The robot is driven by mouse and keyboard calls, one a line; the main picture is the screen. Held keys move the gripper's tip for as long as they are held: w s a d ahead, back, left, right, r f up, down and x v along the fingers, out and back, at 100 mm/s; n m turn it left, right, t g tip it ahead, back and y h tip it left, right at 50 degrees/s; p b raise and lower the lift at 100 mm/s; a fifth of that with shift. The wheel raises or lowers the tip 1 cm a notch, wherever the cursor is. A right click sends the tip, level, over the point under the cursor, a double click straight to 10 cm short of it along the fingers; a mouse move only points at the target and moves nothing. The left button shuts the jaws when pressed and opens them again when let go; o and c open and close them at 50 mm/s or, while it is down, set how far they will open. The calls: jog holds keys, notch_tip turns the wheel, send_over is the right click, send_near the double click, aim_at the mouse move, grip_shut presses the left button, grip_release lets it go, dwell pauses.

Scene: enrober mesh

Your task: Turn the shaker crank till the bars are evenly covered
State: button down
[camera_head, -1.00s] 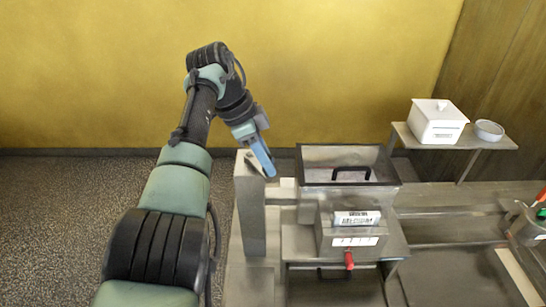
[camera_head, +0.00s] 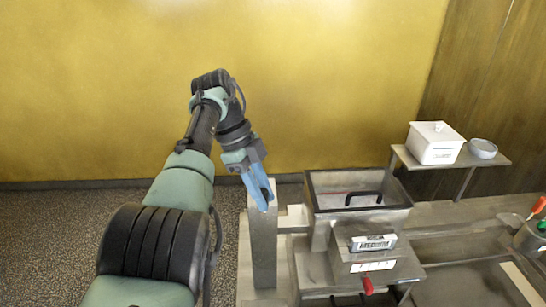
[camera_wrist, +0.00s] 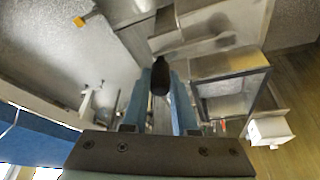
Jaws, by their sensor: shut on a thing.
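My gripper (camera_head: 264,198) has blue fingers and reaches down at the grey upright post (camera_head: 263,250) left of the hopper. In the wrist view the fingers (camera_wrist: 160,95) are closed around a black knob (camera_wrist: 160,75), which looks like the crank's grip. The crank's arm is not clear in either view. The shaker hopper (camera_head: 325,203) is an open metal box with a dark rim, right of the post, and it also shows in the wrist view (camera_wrist: 228,85). I cannot make out the bars or how they are covered.
A metal box (camera_head: 345,268) with a display (camera_head: 373,243) and a red knob (camera_head: 367,285) stands before the hopper. A white lidded container (camera_head: 434,146) and a round bowl (camera_head: 483,149) sit on a side shelf (camera_head: 462,160). Red- and green-handled tools stand at the right edge.

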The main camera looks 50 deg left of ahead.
dwell(0.3)
jog(key=c, duration=0.7)
grip_release()
